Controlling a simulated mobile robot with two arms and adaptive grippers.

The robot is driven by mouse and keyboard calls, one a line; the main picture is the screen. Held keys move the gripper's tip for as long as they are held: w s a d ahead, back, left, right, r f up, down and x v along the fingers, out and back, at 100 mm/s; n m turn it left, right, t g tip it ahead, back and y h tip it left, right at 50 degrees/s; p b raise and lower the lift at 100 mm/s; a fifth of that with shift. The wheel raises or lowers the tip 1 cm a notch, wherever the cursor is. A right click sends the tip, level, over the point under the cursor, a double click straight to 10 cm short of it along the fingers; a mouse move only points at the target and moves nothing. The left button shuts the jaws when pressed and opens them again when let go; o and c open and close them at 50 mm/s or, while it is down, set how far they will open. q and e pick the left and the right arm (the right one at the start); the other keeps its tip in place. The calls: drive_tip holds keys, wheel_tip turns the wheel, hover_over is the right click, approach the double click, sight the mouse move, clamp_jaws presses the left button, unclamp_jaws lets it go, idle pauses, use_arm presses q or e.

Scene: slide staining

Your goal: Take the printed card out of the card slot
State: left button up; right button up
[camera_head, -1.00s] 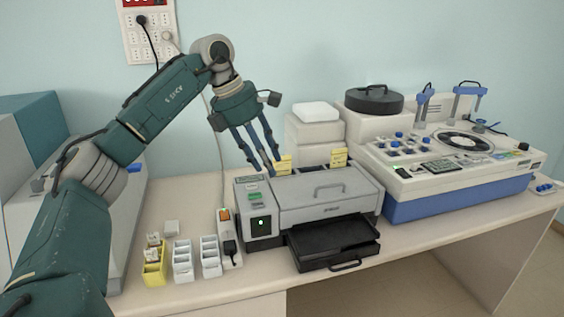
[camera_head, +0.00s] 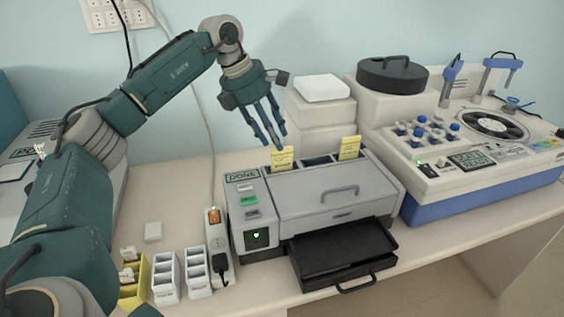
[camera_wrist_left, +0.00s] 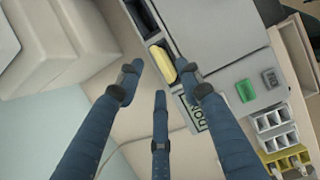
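The grey printer (camera_head: 330,190) stands on the bench with a panel reading "DONE". Two yellow cards stand up at its back edge: a left card (camera_head: 283,159) and a right card (camera_head: 349,148). My left gripper (camera_head: 271,138) points down just above and behind the left card. In the left wrist view the fingers (camera_wrist_left: 160,80) are spread, with a yellow card (camera_wrist_left: 162,65) by their tips in a dark slot (camera_wrist_left: 155,38). I cannot tell whether a finger touches it. My right gripper is out of view.
A black tray (camera_head: 342,255) sticks out at the printer's front. A power strip (camera_head: 219,250), white racks (camera_head: 166,278) and a yellow rack (camera_head: 133,283) stand left of it. White boxes (camera_head: 321,110) stand behind, and a blue-based machine (camera_head: 470,190) at right.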

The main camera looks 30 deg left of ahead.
sight(283, 160)
use_arm(q)
drive_tip(key=p+x, duration=0.2)
drive_tip(key=x, duration=0.3)
drive_tip(key=shift+d+f, duration=0.1)
drive_tip(key=shift+f, duration=0.25)
drive_tip(key=shift+w+f, duration=0.1)
drive_tip(key=shift+c, duration=0.5)
drive_tip(key=c, duration=0.8)
clamp_jaws()
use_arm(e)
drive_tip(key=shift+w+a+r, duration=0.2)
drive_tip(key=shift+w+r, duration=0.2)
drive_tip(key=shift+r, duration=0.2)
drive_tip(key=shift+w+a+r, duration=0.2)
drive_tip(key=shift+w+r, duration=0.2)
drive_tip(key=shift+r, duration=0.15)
